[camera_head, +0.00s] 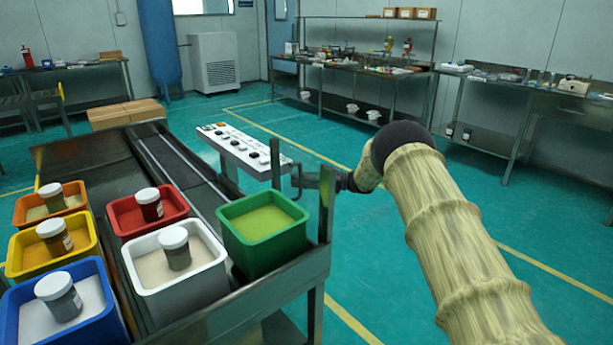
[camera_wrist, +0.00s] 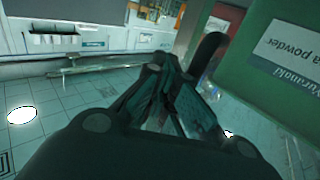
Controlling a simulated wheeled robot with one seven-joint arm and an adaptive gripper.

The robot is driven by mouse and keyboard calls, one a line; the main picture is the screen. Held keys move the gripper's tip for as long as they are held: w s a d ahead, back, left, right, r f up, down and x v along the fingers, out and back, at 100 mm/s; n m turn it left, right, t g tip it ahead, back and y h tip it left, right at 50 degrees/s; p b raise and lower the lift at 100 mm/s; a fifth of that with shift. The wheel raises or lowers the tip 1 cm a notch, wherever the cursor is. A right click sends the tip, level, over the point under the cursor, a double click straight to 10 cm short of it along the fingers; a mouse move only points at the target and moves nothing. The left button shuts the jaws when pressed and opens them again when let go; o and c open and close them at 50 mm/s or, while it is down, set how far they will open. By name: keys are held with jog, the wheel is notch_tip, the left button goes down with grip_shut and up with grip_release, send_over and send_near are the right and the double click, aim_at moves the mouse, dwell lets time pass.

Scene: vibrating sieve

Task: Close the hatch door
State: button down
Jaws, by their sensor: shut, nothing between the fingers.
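My gripper (camera_head: 308,181) is shut and empty, at the right end of the metal bench, beside an upright metal post (camera_head: 326,205) and near the green bin (camera_head: 262,236). In the wrist view my gripper (camera_wrist: 168,72) points up the picture with its fingers together. A dark curved piece (camera_wrist: 207,52) stands just right of the fingertips; I cannot tell whether they touch. The green bin (camera_wrist: 262,45), with a white and grey label, fills the upper right there. I cannot make out a hatch door for certain in either view.
Red (camera_head: 120,221), white (camera_head: 205,285), blue (camera_head: 98,275) and other bins with lidded jars stand on the bench. A white control panel (camera_head: 240,150) with knobs is behind my gripper. Shelved tables (camera_head: 365,70) line the back wall. The teal floor right of my arm is clear.

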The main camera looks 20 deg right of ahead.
jog(key=shift+s+a+r, duration=0.15)
jog(key=shift+a+r, duration=0.1)
jog(key=shift+a, duration=0.3)
jog(key=w+d+b, duration=0.1)
jog(key=w+d, duration=0.1)
jog(key=d, duration=0.4)
jog(key=w+d+b, duration=0.1)
jog(key=w+d, duration=0.2)
jog(key=d, duration=0.4)
jog(key=shift+w, duration=0.3)
